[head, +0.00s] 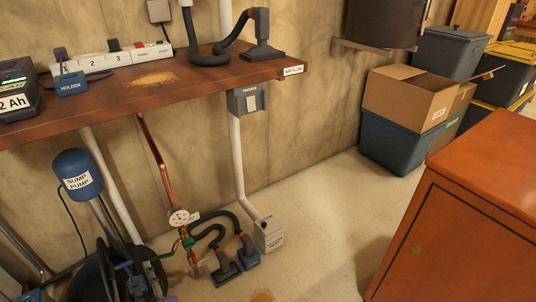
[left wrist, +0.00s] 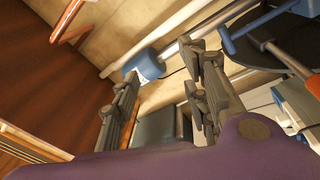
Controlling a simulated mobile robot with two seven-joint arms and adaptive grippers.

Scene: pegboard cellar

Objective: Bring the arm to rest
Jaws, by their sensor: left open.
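My left gripper (head: 134,270) is low at the bottom left of the head view, below the workbench and in front of a black round thing near the sump pump. Only its dark fingers and a bit of purple show there. In the left wrist view the two dark fingers (left wrist: 163,72) stand apart with nothing held between them. The purple gripper body fills the bottom of that view. The blue sump pump (left wrist: 146,65) shows beyond the fingers, apparently not touched. My right gripper is in neither view.
The wooden workbench (head: 112,101) overhangs the left side. The blue sump pump (head: 77,174), a copper pipe with a gauge (head: 179,217) and hose nozzles (head: 237,262) are close by. An orange cabinet (head: 466,221) stands right. Floor (head: 317,228) between is clear.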

